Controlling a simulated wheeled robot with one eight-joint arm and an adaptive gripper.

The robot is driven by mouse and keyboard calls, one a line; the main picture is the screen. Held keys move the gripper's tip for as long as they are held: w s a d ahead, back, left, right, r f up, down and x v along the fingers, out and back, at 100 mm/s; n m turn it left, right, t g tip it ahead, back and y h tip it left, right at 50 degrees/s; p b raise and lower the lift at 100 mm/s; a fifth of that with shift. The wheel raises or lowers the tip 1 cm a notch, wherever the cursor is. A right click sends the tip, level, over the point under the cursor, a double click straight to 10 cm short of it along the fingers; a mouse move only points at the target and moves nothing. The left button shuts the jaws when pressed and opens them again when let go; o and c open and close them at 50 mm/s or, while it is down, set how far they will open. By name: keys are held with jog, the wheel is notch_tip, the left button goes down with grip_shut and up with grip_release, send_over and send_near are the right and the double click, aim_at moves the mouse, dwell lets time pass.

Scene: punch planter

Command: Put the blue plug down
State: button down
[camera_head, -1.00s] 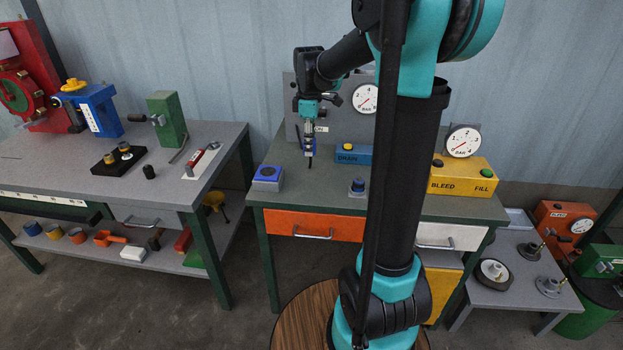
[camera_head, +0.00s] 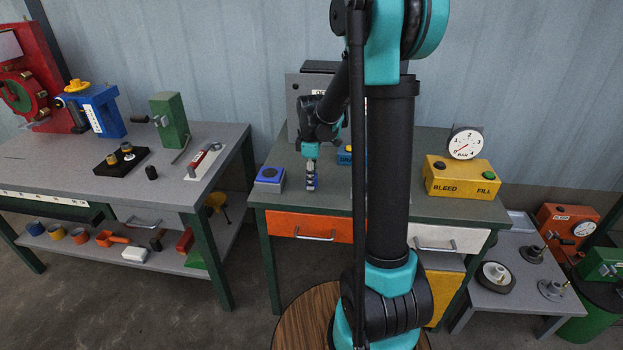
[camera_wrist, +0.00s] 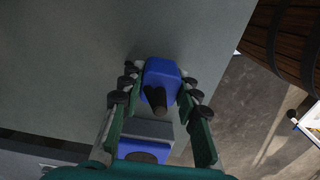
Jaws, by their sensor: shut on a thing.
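The blue plug (camera_wrist: 161,80) is a blue block with a dark peg, seen between my fingers in the wrist view. It also shows low at my fingertips in the head view (camera_head: 311,185). My gripper (camera_head: 311,175) is shut on it, over the front left part of the middle bench (camera_head: 400,203). Whether the plug touches the bench top I cannot tell. The blue-topped grey block (camera_head: 269,177) with a dark round spot stands just left of my gripper; it also shows low in the wrist view (camera_wrist: 140,150).
My arm hides the middle of the bench. A yellow BLEED/FILL box (camera_head: 462,178) and a gauge (camera_head: 466,143) stand on the right. A blue box (camera_head: 344,156) is partly hidden behind my arm. The bench's front edge is close to my gripper. A left bench (camera_head: 60,165) stands across a gap.

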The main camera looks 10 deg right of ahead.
jog(key=shift+f, duration=0.4)
jog(key=shift+f, duration=0.15)
jog(key=c, duration=1.1)
grip_release()
